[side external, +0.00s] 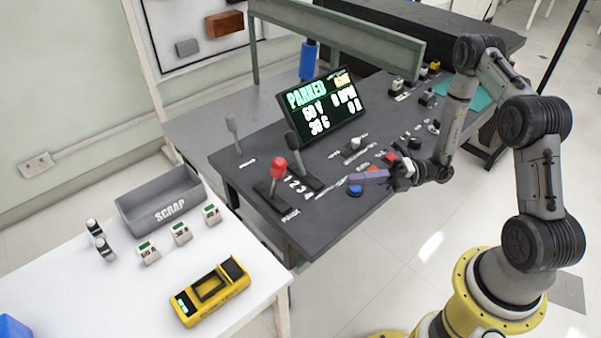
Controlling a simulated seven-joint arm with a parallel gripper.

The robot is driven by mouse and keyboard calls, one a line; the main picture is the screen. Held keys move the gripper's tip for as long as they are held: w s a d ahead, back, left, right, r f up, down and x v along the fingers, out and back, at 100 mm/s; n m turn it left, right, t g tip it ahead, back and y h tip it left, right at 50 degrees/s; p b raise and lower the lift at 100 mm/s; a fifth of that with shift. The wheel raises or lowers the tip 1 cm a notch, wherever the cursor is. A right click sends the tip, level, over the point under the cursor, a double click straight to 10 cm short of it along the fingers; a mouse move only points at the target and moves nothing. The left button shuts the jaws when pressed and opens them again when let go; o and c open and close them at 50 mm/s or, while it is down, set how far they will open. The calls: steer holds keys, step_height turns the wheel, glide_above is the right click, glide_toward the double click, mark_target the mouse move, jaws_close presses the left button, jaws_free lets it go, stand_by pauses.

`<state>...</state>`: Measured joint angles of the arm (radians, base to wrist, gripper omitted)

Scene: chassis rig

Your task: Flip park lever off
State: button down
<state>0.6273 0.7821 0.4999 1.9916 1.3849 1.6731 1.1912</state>
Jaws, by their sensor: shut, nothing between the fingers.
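The park lever (278,170) has a red knob and stands up from a dark slotted base on the dark console (240,190). A label that appears to read PARK lies in front of it. My gripper (372,177) is shut and empty. It points left, low over the console's front edge, to the right of the lever and apart from it.
A screen (322,105) reading PARKED stands behind the levers. A black-knobbed lever (291,140) with a numbered scale and a grey lever (233,130) stand near the park lever. Several small controls are to the right. A white table holds a SCRAP bin (160,205) and a yellow device (210,290).

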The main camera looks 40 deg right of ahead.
steer(key=shift+a, duration=0.15)
glide_toward(274, 179)
steer(key=s+a+r, duration=0.1)
steer(key=s+a, duration=0.2)
steer(key=shift+w+a+r, duration=0.25)
steer(key=shift+w, duration=0.4)
steer(key=shift+w+a+r, duration=0.2)
steer(key=shift+w+r, duration=0.05)
steer(key=shift+w, duration=0.4)
steer(key=shift+w+a+r, duration=0.2)
steer(key=shift+w+a, duration=0.05)
steer(key=shift+w, duration=0.4)
steer(key=w+r+m+h, duration=0.2)
steer(key=w+m, duration=0.3)
steer(key=w, duration=0.2)
steer(key=shift+w+g, duration=0.25)
steer(key=shift+g, duration=0.15)
steer(key=shift+w, duration=0.1)
